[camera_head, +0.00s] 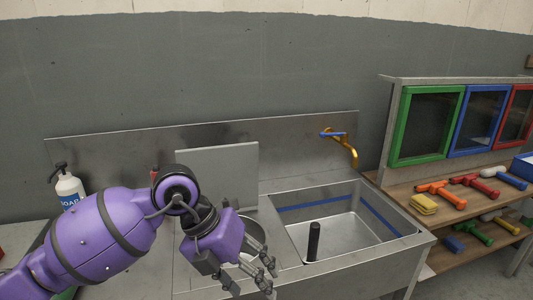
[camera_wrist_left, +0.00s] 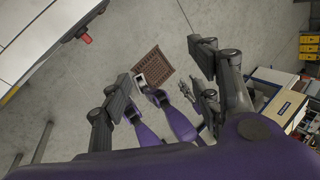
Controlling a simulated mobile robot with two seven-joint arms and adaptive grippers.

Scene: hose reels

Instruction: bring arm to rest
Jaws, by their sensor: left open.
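My left arm (camera_head: 100,235) is purple and reaches in from the left over the counter, in front of the sink. My left gripper (camera_head: 254,275) hangs at the counter's front with its fingers pointing down and to the right. In the left wrist view its dark fingers (camera_wrist_left: 165,78) stand wide apart, open, with nothing between them. Beyond them is the grey floor. My right gripper does not show clearly in either view.
A metal sink (camera_head: 345,228) with a dark upright post (camera_head: 313,241) and a brass tap (camera_head: 345,146) lies right of my gripper. A soap bottle (camera_head: 69,187) stands at left. Wooden shelves (camera_head: 470,212) hold tools at right. A brown grate (camera_wrist_left: 155,67) lies on the floor.

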